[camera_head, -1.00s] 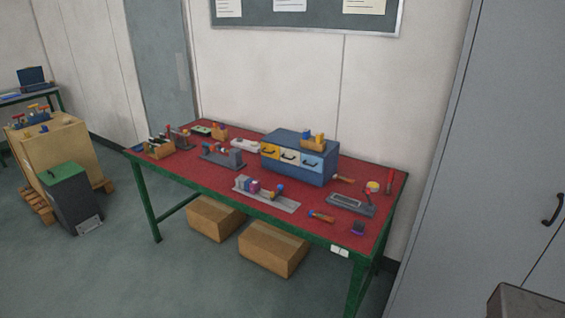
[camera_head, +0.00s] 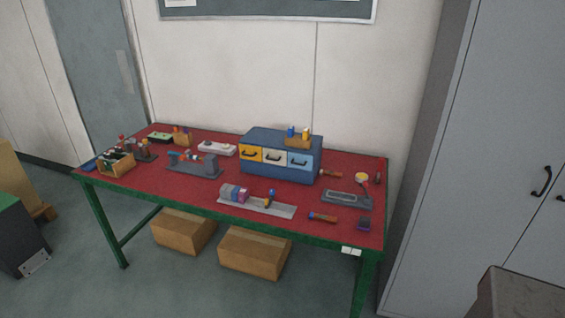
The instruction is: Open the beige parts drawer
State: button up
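A blue parts cabinet (camera_head: 262,178) stands on the red top of a green-framed workbench, towards the back right of the middle. Its front holds three drawers side by side: a yellow one (camera_head: 250,152) at the left, the beige parts drawer (camera_head: 275,160) in the middle and a light blue one at the right (camera_head: 300,162). Each has a dark curved handle. The beige drawer looks closed, its front level with the others. My gripper is not in view.
A wooden holder (camera_head: 298,143) sits on the cabinet. A grey rail with coloured blocks (camera_head: 258,208) lies in front of it. Cardboard boxes (camera_head: 254,254) lie under the bench (camera_head: 300,225). A grey locker (camera_head: 480,150) stands at right. Floor shows in front of the bench.

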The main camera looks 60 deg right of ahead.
aim_at(274, 157)
jog(key=z, duration=0.65)
jog(key=i, duration=1.15)
jog(key=k, duration=0.6)
